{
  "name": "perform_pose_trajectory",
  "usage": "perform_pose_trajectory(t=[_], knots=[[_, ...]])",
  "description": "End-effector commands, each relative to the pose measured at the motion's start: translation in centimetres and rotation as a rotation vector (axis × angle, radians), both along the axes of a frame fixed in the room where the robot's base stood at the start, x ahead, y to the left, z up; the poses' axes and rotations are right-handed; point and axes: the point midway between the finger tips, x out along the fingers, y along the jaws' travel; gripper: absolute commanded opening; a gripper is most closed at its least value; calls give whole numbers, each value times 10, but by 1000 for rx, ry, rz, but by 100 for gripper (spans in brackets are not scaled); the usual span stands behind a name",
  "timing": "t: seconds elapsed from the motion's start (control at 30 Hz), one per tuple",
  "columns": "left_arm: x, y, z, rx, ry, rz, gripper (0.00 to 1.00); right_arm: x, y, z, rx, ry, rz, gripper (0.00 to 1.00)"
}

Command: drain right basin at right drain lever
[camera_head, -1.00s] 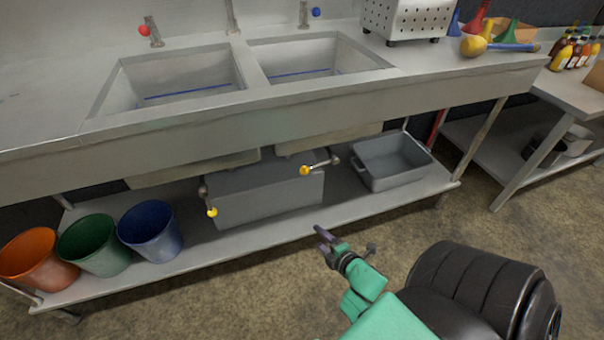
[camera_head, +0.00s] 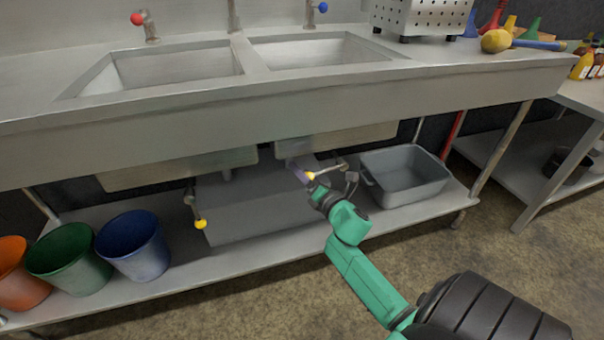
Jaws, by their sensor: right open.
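The right drain lever (camera_head: 330,170) sticks out below the right basin (camera_head: 318,53), with a yellow knob at its left end. My right gripper (camera_head: 319,178) is open at the knob, one purple-tipped finger just left of it and the other to the right. The fingers partly cover the lever, and I cannot tell whether they touch it. The left drain lever (camera_head: 192,203) hangs below the left basin (camera_head: 165,68), its yellow knob low. The floor of the right basin is mostly hidden by its front rim. My left gripper is not in view.
A grey box (camera_head: 255,215) sits on the lower shelf under the levers. A grey tub (camera_head: 405,178) stands right of my gripper. Orange, green and blue buckets (camera_head: 133,247) stand at left. The sink's front apron (camera_head: 270,115) overhangs the lever. Open floor lies in front.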

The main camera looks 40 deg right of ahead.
Motion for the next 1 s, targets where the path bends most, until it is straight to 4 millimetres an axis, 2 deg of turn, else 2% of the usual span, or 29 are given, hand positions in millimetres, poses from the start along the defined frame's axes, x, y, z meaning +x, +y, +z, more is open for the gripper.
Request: perform_pose_trajectory(t=[0.1,0.3,0.37,0.4,0.5,1.0], knots=[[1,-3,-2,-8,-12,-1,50,8,-1,0,-1,0,-1,69],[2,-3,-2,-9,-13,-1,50,8,-1,0,0,1,-1,69],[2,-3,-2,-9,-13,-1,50,8,-1,0,0,1,-1,50],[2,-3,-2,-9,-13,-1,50,8,-1,0,0,1,-1,34],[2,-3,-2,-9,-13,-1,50,8,-1,0,0,1,-1,0],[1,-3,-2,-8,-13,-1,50,7,-1,0,1,1,0,0]])
